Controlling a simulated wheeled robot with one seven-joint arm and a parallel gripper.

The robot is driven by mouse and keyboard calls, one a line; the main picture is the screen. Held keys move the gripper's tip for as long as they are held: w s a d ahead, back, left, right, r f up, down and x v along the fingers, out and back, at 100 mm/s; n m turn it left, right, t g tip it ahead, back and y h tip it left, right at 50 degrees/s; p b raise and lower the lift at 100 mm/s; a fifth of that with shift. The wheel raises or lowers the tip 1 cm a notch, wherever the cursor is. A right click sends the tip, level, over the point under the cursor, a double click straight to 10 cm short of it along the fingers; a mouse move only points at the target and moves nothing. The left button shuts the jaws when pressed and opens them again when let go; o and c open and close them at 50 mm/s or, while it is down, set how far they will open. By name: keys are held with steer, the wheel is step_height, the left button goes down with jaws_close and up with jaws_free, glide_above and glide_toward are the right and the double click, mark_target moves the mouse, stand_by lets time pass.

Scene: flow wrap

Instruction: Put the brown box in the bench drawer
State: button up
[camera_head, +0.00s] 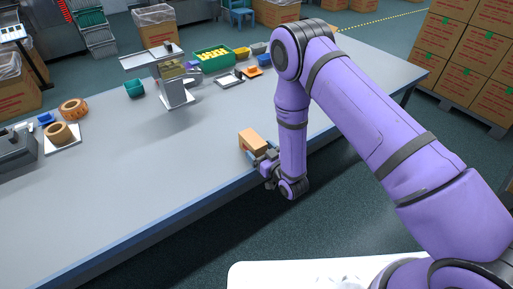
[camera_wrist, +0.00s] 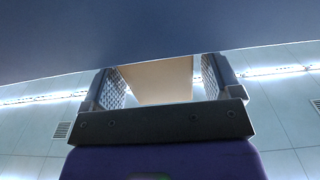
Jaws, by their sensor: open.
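The brown box (camera_head: 253,140) is at the near edge of the grey bench (camera_head: 150,180), right of the middle in the head view. My gripper (camera_head: 262,158) is at its near side, by the bench edge. In the wrist view the box (camera_wrist: 158,82) shows between the two spread, textured fingers of my gripper (camera_wrist: 165,78). The jaws are open around it; I cannot tell whether either finger touches it. A bench drawer cannot be made out in either view.
A scale-like stand (camera_head: 175,90), a tape roll (camera_head: 73,108) and a green crate (camera_head: 213,60) stand farther back on the bench. The bench top left of the box is clear. Stacked cartons (camera_head: 465,65) stand at the right.

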steer(key=v, duration=0.9)
steer(key=shift+s+d, duration=0.15)
steer(key=shift+s, duration=0.05)
